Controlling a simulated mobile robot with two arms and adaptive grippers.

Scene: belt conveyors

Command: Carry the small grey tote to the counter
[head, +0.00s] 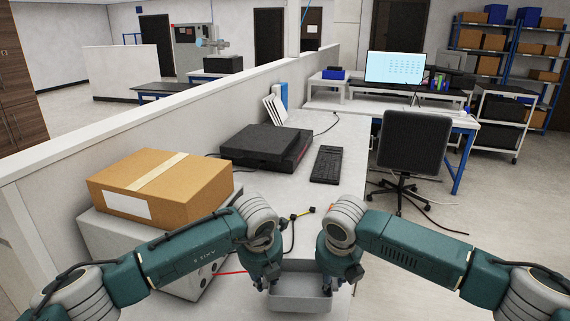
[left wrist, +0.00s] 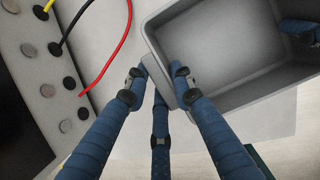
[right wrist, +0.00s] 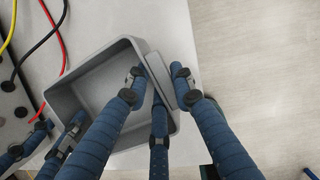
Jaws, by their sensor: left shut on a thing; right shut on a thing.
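The small grey tote (head: 300,298) is an open, empty box at the bottom middle of the head view, at the near end of the white counter (head: 330,212). My left gripper (head: 268,284) is shut on its left rim. The left wrist view shows those fingers (left wrist: 162,85) closed over the tote's end wall (left wrist: 150,45). My right gripper (head: 335,284) is shut on the opposite rim; the right wrist view shows its fingers (right wrist: 165,85) on that wall. The tote looks level over the counter top. I cannot tell whether its bottom touches the surface.
A grey box with sockets and cables (left wrist: 50,95) stands left of the tote, with a cardboard box (head: 163,185) on top. A black device (head: 267,148) and a keyboard (head: 327,164) lie farther back. An office chair (head: 411,145) stands right. Floor shows right of the counter edge.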

